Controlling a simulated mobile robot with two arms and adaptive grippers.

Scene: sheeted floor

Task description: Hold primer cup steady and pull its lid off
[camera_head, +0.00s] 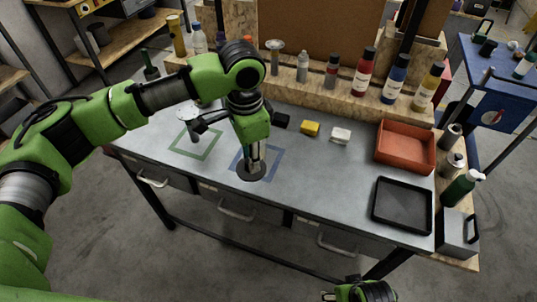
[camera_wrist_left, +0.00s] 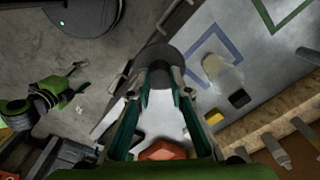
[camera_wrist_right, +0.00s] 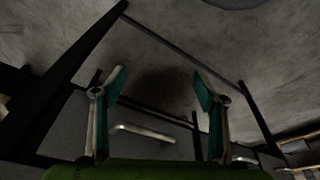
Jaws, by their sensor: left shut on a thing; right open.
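My left gripper (camera_head: 252,160) points down over the front of the grey table and is shut on a dark round disc (camera_head: 251,171), which looks like the lid. In the left wrist view, the disc (camera_wrist_left: 152,57) sits at the fingertips. A pale cup-like thing (camera_wrist_left: 222,73) stands apart from it, by the blue square outline; in the head view the left gripper largely hides that spot. My right gripper (camera_wrist_right: 157,82) is open and empty, low in front of the table; only part of its arm shows at the head view's bottom edge.
A pale round-topped item (camera_head: 187,112) stands by the green square outline (camera_head: 195,141). A red bin (camera_head: 405,147) and black tray (camera_head: 402,205) occupy the right. Bottles line the back shelf.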

